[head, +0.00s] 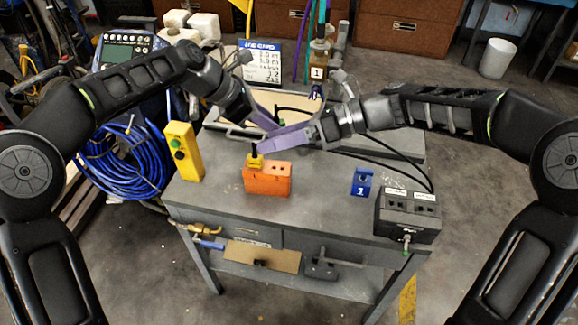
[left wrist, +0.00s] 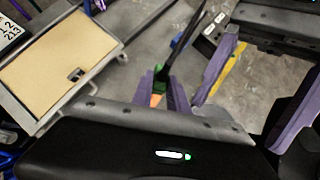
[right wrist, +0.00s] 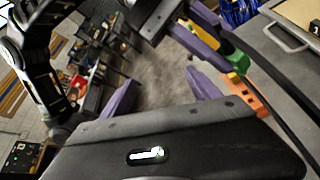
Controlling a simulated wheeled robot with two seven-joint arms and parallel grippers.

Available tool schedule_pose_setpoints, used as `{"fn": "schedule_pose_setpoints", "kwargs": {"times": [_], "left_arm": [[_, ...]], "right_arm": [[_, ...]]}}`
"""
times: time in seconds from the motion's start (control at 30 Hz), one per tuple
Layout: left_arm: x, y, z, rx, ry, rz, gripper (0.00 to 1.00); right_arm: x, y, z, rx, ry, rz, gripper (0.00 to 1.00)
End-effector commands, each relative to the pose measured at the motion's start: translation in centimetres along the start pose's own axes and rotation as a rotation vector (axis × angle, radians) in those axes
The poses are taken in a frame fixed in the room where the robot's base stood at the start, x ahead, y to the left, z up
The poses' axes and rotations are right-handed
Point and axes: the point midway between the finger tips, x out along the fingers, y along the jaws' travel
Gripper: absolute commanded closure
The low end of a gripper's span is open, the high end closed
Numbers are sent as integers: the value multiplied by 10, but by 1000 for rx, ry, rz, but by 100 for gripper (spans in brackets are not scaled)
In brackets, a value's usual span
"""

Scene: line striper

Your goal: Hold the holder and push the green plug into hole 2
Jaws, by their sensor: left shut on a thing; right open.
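My left gripper (left wrist: 160,92) is shut on the green plug (left wrist: 158,88), from which a black cable rises in the left wrist view. The green plug also shows in the right wrist view (right wrist: 238,61), beside the left fingers; the crossed grippers hide it in the head view. My right gripper (right wrist: 160,92) is open and empty, its fingers crossing near the left gripper above the table. An orange block with holes (head: 275,182) stands on the table with a yellow plug (head: 254,162) at its top left. I cannot tell which part is hole 2.
A blue block (head: 361,183) with a white number and a black box (head: 408,222) with labelled sockets stand on the right of the table (head: 320,205). A yellow button box (head: 184,152) is at the left. A black cable (head: 390,152) crosses the right side. The table's front middle is clear.

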Motion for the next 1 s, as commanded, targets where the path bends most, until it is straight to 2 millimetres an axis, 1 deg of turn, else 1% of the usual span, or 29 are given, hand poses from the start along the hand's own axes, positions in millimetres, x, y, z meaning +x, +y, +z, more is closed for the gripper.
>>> {"fn": "schedule_pose_setpoints", "kwargs": {"times": [0.03, 0.07, 0.1, 0.17, 0.2, 0.3, 0.37, 0.4, 0.5, 0.6, 0.7, 0.77, 1.0], "left_arm": [[0, 0, 0, 0, 0, 0, 100], [0, 0, 0, 0, 0, 0, 100], [0, 0, 0, 0, 0, 0, 100], [0, 0, 0, 0, 0, 0, 100], [0, 0, 0, 0, 0, 0, 100], [0, 0, 0, 0, 0, 0, 100], [0, 0, 0, 0, 0, 0, 100], [0, 0, 0, 0, 0, 0, 100], [0, 0, 0, 0, 0, 0, 100], [0, 0, 0, 0, 0, 0, 100], [0, 0, 0, 0, 0, 0, 100], [0, 0, 0, 0, 0, 0, 100], [0, 0, 0, 0, 0, 0, 100]], "right_arm": [[-16, 11, 22, 40, -41, 11, 29], [-24, 4, 30, 58, -79, 6, 29], [-38, -16, 38, 47, -140, -25, 29], [-60, -39, 54, 26, -227, -69, 29], [-76, -55, 62, 11, -282, -102, 29], [-37, -95, 18, -110, -216, -121, 29], [-21, -116, -7, -185, -181, -138, 29], [-9, -128, -23, -232, -157, -145, 29], [14, -151, -59, -337, -101, -154, 29], [32, -164, -86, -415, -59, -156, 29], [41, -172, -102, -465, -32, -156, 29], [44, -174, -108, -480, -23, -155, 29], [46, -175, -110, -492, -18, -155, 29]]}}
